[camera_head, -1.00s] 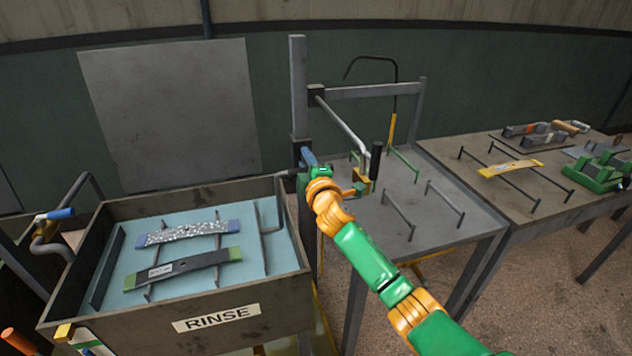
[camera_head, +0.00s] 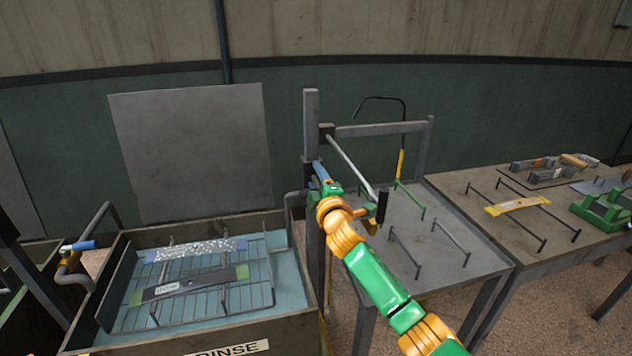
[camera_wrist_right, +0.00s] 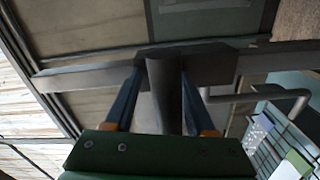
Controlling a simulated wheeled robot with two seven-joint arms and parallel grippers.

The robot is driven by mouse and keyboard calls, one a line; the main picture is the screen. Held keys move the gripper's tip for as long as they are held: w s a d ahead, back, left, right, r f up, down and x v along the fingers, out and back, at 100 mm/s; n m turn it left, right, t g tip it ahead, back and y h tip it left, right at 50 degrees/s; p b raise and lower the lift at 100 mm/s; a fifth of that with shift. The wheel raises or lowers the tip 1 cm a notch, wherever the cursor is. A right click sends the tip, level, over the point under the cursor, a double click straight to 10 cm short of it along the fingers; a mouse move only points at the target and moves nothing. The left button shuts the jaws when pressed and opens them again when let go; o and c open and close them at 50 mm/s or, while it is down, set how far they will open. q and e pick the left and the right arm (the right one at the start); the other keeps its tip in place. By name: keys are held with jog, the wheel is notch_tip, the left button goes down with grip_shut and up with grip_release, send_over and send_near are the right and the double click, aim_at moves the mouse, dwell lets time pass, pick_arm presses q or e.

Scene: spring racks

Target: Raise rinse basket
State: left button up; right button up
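The wire rinse basket (camera_head: 247,293) shows at the waterline in the tank (camera_head: 165,232) labelled RINSE, in the head view. A speckled spring leaf with blue ends (camera_head: 195,249) and a dark one with green ends (camera_head: 190,285) lie across its bars. My right gripper (camera_head: 322,174) is beside the grey upright post (camera_head: 312,115), at the dark carriage on it. In the wrist view, the right gripper's blue fingers (camera_wrist_right: 159,95) close on both sides of a dark grey handle bar (camera_wrist_right: 164,110). The basket's edge also shows at the lower right there. My left gripper is not in view.
A slanted rod with a black grip (camera_head: 381,207) reaches from the post over the grey table (camera_head: 440,230). A brown workbench (camera_head: 480,185) with a yellow leaf (camera_head: 515,205) and green fixture (camera_head: 603,207) stands right. A blue-handled tap (camera_head: 78,246) is left of the tank.

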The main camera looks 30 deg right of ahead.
jog(key=shift+s+a+f, duration=0.1)
jog(key=shift+s+f, duration=0.05)
jog(key=shift+s, duration=0.05)
jog(key=shift+s, duration=0.2)
jog(key=b+v, duration=0.1)
jog(key=v, duration=0.5)
jog(key=shift+s, duration=0.3)
jog(key=shift+a, duration=0.15)
